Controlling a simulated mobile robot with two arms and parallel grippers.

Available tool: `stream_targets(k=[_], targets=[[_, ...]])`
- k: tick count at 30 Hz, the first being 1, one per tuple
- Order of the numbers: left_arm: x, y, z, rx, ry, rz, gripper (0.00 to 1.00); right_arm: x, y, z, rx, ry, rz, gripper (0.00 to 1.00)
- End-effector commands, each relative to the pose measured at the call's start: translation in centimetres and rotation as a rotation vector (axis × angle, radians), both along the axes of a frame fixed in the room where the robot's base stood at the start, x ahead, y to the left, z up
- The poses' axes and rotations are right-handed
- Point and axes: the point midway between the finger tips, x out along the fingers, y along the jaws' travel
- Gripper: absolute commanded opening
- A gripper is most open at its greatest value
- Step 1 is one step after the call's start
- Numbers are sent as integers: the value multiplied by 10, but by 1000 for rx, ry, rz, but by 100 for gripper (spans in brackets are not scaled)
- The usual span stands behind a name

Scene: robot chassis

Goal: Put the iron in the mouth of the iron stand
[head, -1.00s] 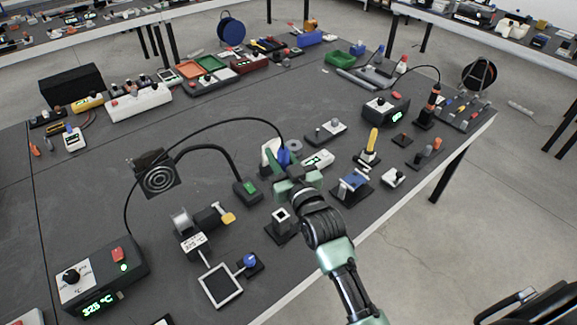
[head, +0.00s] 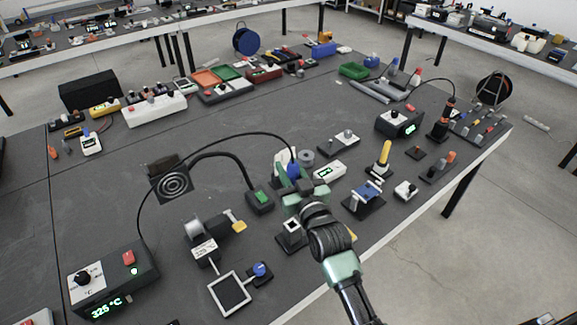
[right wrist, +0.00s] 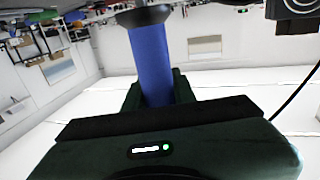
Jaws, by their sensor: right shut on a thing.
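The iron (head: 293,169) has a blue handle and a black cable. My right gripper (head: 293,184) is shut on this handle, above the table's middle. In the right wrist view the blue handle (right wrist: 151,62) rises from between the fingers, with a black collar at its upper end. The iron's tip is hidden. What looks like the iron stand (head: 291,234), a black block with a pale square mouth, stands on the table just in front of the gripper in the head view. The iron appears outside the mouth. My left gripper is not in view.
The soldering station (head: 113,279) reads 325 °C at lower left; its cable arches to the iron. A fume fan (head: 173,184), a solder reel holder (head: 203,241), a square frame (head: 229,294) and a blue clamp (head: 365,197) stand around. Bare table lies at left centre.

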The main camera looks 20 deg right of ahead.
Motion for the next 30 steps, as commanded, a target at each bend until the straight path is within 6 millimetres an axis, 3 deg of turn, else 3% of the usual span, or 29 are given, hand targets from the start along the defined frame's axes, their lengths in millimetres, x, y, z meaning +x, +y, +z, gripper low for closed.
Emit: stream_targets(k=[3,11,30], targets=[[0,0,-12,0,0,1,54,0,0,-16,0,-1,0,0],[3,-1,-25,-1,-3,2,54,0,0,-35,0,-1,0,0],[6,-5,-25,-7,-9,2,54,0,0,-37,0,-2,0,0]])
